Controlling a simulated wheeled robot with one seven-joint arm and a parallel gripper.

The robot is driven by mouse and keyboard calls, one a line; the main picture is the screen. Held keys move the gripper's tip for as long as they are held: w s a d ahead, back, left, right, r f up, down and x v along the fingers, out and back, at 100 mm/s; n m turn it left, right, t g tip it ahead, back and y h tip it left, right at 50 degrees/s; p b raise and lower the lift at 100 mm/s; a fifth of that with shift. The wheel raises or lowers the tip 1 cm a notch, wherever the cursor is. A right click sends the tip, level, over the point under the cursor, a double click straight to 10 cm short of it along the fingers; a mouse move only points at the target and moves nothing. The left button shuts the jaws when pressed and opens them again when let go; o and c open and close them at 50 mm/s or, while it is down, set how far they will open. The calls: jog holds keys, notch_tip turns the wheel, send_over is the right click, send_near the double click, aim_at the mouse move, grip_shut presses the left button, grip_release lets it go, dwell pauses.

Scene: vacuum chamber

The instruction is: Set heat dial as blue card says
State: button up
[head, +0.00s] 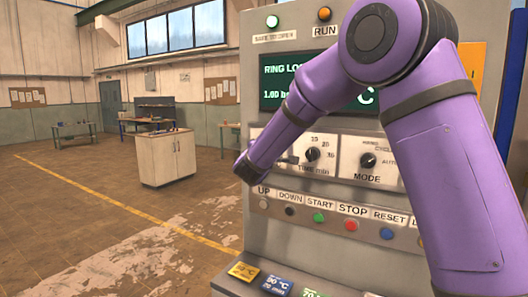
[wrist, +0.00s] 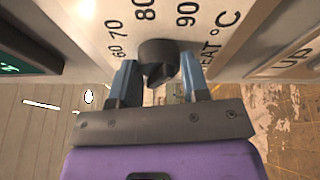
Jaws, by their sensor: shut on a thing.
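The heat dial (wrist: 157,50) is a dark round knob on the pale panel in the wrist view, with 60, 70, 80, 90 and "°C" printed around it. My gripper (wrist: 158,66) has its two blue-grey fingers on either side of the knob, shut on it. Which number the dial points at I cannot tell. In the head view my arm hides the dial. The blue card (head: 276,285) lies on the ledge at the bottom of the machine and reads 90 °C, with small print below.
A yellow card (head: 243,271) and a green card (head: 312,293) flank the blue one. The time dial (head: 312,154) and mode dial (head: 368,160) sit right of my wrist. A button row with START (head: 319,217) and STOP (head: 351,225) runs below. Open floor lies left.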

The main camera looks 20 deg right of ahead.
jog(key=o, duration=0.9)
jog(key=v, duration=1.1)
jog(key=shift+w+f, duration=0.1)
